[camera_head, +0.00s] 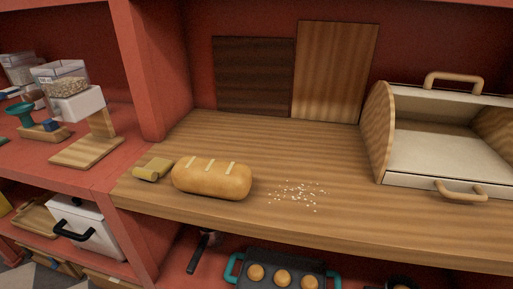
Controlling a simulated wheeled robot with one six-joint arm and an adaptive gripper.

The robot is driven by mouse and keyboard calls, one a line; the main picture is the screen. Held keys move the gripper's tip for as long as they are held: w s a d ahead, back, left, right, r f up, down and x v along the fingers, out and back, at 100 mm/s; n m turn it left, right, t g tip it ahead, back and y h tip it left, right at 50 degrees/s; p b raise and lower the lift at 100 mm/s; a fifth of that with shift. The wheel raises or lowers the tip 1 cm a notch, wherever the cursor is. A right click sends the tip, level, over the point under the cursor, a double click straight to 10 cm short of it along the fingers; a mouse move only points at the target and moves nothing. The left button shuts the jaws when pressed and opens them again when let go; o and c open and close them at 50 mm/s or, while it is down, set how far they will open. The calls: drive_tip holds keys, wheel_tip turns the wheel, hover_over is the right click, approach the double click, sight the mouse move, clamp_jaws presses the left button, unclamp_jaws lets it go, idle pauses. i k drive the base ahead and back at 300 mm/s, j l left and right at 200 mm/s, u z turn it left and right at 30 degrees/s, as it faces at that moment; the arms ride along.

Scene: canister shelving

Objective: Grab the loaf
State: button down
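The loaf (211,179) is golden brown with pale score marks across its top. It lies on its long side along the left front part of the wooden counter (290,150) in the head view. A small yellowish piece (153,169) sits just left of the loaf. White crumbs (298,193) are scattered to the loaf's right. Nothing covers the loaf. My gripper does not show in this view.
An open bread box (440,150) with wooden sides and handles stands at the right. Two boards (333,72) (253,76) lean on the back wall. A red upright (138,65) rises left of the counter. A muffin tray (283,274) is below. The counter's middle is clear.

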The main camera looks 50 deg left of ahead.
sight(213, 177)
drive_tip(key=u, duration=2.2)
drive_tip(key=l+u, duration=0.1)
drive_tip(key=l, duration=0.2)
